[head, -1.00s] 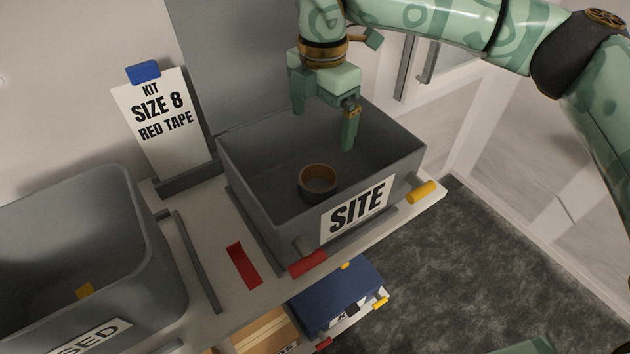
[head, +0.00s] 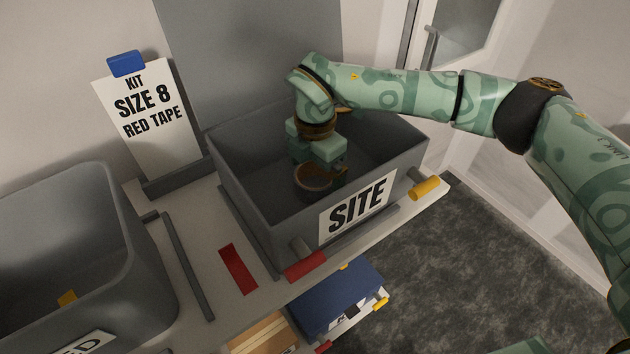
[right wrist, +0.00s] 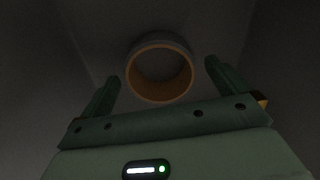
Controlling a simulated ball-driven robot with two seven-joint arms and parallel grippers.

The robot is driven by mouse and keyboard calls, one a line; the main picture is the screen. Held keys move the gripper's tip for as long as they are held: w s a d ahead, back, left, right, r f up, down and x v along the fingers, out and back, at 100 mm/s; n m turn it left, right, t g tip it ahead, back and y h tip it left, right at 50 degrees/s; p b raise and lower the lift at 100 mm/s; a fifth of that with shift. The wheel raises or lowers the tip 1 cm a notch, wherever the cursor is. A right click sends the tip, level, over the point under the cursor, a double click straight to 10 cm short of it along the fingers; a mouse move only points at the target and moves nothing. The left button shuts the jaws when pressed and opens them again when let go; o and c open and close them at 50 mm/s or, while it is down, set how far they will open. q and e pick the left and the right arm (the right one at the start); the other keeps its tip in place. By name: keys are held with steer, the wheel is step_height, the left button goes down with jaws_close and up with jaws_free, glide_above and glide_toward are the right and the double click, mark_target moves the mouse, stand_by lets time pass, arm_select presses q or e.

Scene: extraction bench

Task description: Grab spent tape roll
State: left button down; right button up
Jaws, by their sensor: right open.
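The spent tape roll (head: 313,180), a dark ring with a brown inner core, lies in the grey bin marked SITE (head: 235,174), close to its front wall. In the right wrist view the roll (right wrist: 160,70) shows ahead of the fingers, roughly centred between them. My right gripper (head: 322,168) is down inside the bin, just behind and partly beside the roll. In the right wrist view my right gripper (right wrist: 160,85) is open with nothing between its fingers. Its fingertips are mostly hidden in the head view. My left gripper is not in view.
The bin walls surround my right gripper. A KIT SIZE 8 RED TAPE card (head: 150,115) stands behind. A red strip (head: 238,269) lies between the bins.

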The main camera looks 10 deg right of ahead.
step_height(320, 180, down, 2)
steer(key=shift+f, duration=0.1)
steer(key=shift+c, duration=0.3)
steer(key=c, duration=0.9)
steer(key=shift+c, duration=0.2)
